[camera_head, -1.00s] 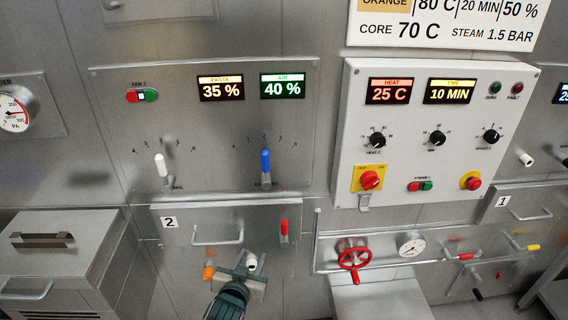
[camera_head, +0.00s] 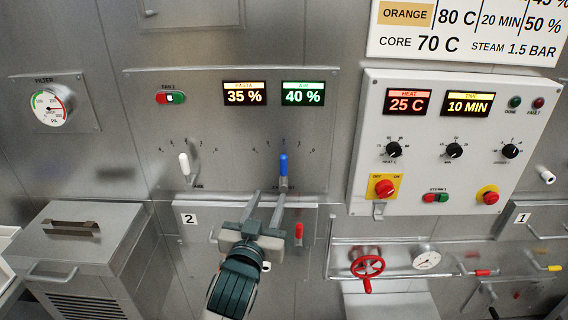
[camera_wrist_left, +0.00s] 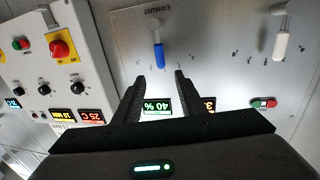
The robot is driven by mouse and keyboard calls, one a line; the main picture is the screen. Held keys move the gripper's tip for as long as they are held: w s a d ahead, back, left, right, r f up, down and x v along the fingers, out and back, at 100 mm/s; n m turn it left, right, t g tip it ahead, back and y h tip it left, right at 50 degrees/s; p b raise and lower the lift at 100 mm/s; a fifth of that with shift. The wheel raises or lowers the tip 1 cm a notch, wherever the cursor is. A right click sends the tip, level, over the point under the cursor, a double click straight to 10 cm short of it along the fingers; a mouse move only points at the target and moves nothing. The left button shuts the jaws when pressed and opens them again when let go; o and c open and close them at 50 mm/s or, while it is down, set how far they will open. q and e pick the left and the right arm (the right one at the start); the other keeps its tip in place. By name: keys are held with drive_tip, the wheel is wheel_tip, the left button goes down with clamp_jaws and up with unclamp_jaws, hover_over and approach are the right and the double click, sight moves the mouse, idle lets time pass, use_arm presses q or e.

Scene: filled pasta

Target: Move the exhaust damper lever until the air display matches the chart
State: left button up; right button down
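The blue lever (camera_head: 283,165), beside an EXHAUST label in the left wrist view (camera_wrist_left: 158,52), stands upright on the steel panel. Above it, the green air display (camera_head: 303,94) reads 40 %. The chart (camera_head: 470,28) at the upper right shows an ORANGE row with 80 C, 20 MIN and 50 %; its top is cut off. My left gripper (camera_head: 268,194) is open and empty just below the blue lever. In the left wrist view its two fingers (camera_wrist_left: 159,84) point towards the lever, with a gap between them. My right gripper is not in view.
A red-handled lever (camera_head: 299,232) is close to the right of my gripper. A white control box (camera_head: 365,150) and a red valve wheel (camera_head: 367,267) are further right.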

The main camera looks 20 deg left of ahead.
sight(282, 165)
use_arm(q)
drive_tip(key=w+p, duration=0.1)
drive_tip(key=w, duration=0.4)
drive_tip(key=w+a+p, duration=0.1)
drive_tip(key=w+p, duration=0.1)
drive_tip(key=w, duration=0.3)
drive_tip(key=w+p, duration=0.1)
drive_tip(key=w, duration=0.4)
drive_tip(key=shift+w+a+p, duration=0.2)
drive_tip(key=shift+w+p, duration=0.1)
drive_tip(key=shift+w, duration=0.7)
clamp_jaws()
